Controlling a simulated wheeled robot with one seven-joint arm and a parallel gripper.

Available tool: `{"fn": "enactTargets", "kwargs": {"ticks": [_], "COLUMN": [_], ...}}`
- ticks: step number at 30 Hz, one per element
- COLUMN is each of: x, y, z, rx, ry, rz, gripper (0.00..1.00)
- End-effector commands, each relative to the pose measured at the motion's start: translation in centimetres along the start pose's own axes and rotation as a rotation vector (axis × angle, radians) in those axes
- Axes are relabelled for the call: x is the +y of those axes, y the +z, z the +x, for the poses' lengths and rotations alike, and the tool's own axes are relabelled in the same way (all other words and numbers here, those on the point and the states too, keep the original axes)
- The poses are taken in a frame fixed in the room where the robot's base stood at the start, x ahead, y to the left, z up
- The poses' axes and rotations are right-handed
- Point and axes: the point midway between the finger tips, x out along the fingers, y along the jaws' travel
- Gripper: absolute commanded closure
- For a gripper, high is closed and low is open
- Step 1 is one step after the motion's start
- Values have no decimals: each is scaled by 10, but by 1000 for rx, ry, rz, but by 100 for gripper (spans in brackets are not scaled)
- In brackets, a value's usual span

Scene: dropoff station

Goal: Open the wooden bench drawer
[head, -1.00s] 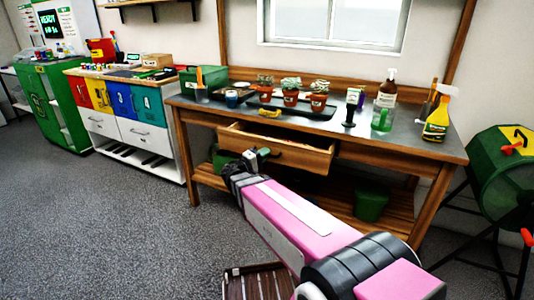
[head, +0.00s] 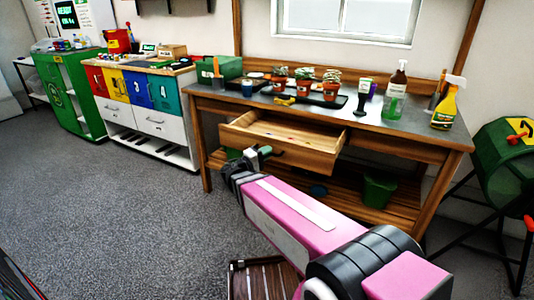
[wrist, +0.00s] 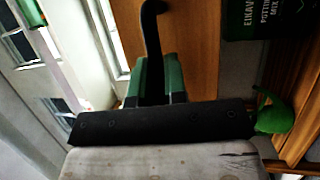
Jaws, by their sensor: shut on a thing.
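The wooden bench (head: 440,150) has a drawer (head: 308,160) that stands well out from under its top. Its open inside shows small coloured items in the head view. My gripper (head: 262,153) is at the drawer's front face, shut on the dark handle. In the wrist view the green fingers (wrist: 160,75) close around the lower end of the black curved handle (wrist: 152,28), in front of the wooden drawer front (wrist: 198,40). The exact contact between fingers and handle is partly hidden.
The bench top carries potted plants (head: 305,82), a spray bottle (head: 445,105) and other items. A green bin (head: 378,190) sits on the lower shelf. A slatted wooden thing (head: 262,280) lies on the floor near my arm. The floor at left is clear.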

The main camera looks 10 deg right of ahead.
Motion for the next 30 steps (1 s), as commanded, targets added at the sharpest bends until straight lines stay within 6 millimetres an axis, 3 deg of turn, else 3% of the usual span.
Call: {"fn": "enactTargets", "kwargs": {"ticks": [4,5,6,17,30], "x": [-1,-1,-1,0,-1], "y": [0,0,0,0,-1], "z": [0,0,0,-4,-69], "rx": [-1,-1,-1,1,3], "ry": [-2,-2,-2,-1,-1], "rz": [0,0,0,0,0], "gripper": [100,81,77,77,77]}}
